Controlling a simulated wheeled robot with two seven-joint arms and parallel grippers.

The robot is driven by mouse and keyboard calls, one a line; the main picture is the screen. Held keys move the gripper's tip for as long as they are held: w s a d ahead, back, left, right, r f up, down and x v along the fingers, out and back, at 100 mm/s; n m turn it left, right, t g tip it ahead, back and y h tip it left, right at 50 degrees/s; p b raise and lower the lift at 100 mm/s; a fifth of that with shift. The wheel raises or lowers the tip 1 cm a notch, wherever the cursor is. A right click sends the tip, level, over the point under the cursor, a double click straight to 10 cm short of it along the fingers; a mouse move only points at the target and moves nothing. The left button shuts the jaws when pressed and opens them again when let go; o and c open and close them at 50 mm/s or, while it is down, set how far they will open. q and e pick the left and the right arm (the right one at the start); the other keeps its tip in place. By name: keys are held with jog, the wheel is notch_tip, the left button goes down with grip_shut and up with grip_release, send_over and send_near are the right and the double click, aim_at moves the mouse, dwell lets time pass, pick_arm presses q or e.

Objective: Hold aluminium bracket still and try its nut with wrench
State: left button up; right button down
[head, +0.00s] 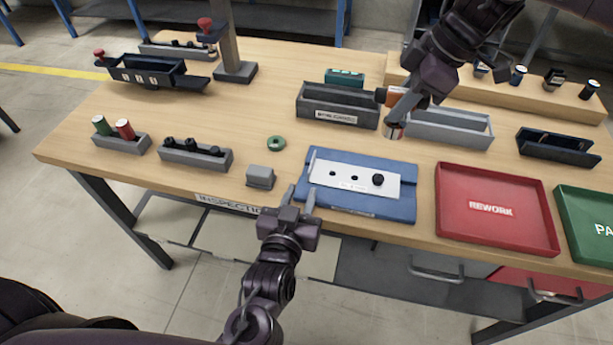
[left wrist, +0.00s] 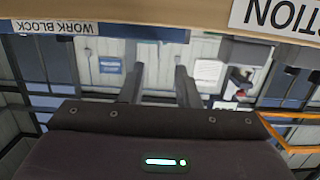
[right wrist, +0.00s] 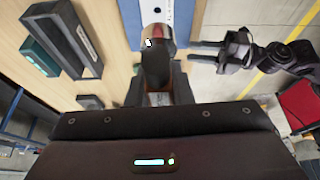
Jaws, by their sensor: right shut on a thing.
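The aluminium bracket (head: 345,172) is a pale flat plate with holes, lying on a blue mat (head: 370,206). Its black nut (head: 378,179) sits at the plate's right end. My left gripper (head: 301,193) is open and empty at the mat's left front corner, with fingers apart in the left wrist view (left wrist: 158,82). My right gripper (head: 397,112) is above the mat's back right, shut on a tool, apparently the wrench (right wrist: 155,62). The tool has a dark body with a silver and red end. Its full shape is hidden.
A grey block (head: 260,177) and a green ring (head: 276,143) are left of the mat. A red REWORK tray (head: 540,245) is to its right. A dark grey bin (head: 338,118) and a light grey bin (head: 465,139) stand behind. Free wood lies between the block and the left racks.

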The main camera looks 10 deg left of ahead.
aim_at(312, 169)
pick_arm(q)
jog(key=w, duration=0.3)
jog(key=w+f, duration=0.1)
jog(key=w, duration=0.6)
jog(key=shift+w+f, duration=0.1)
jog(key=shift+f, duration=0.2)
jog(key=shift+c, duration=0.4)
grip_shut()
dwell(0.9)
pick_arm(e)
notch_tip(312, 169, down, 8)
jog(key=shift+f, duration=0.15)
dwell(0.3)
